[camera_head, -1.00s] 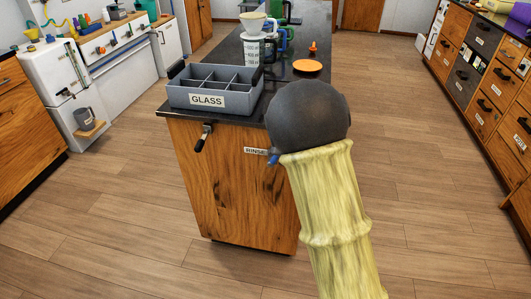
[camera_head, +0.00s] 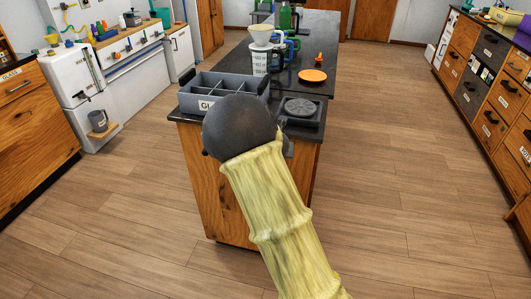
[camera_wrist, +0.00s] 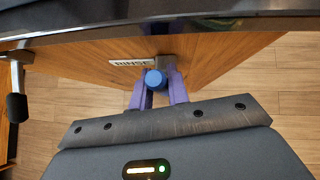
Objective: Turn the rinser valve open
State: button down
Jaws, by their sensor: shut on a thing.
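The rinser valve shows in the wrist view as a blue round-ended handle (camera_wrist: 155,79) on the wooden counter end, just right of the RINSE label (camera_wrist: 131,63). The purple fingers of my gripper (camera_wrist: 158,88) reach up on both sides of it and are shut on it. How far the valve is turned cannot be told. In the head view, my dark wrist and pale sleeved arm hide the valve, the label and the gripper. The round grey rinser (camera_head: 302,107) sits on the counter top, just behind and right of my wrist.
A grey divided crate (camera_head: 188,101) stands left of the rinser. An orange disc (camera_head: 313,75) and a measuring jug (camera_head: 261,62) are farther back. A black-gripped lever (camera_wrist: 16,106) sticks out at the left in the wrist view. The floor around the counter is clear.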

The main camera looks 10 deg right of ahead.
jog(key=shift+f, duration=0.15)
dwell(0.3)
jog(key=c, duration=1.3)
grip_release()
jog(key=shift+a, duration=0.1)
jog(key=shift+c, duration=0.2)
jog(key=v, duration=1.7)
jog(key=shift+p, duration=0.4)
jog(key=shift+s+a, duration=0.1)
jog(key=shift+s, duration=0.05)
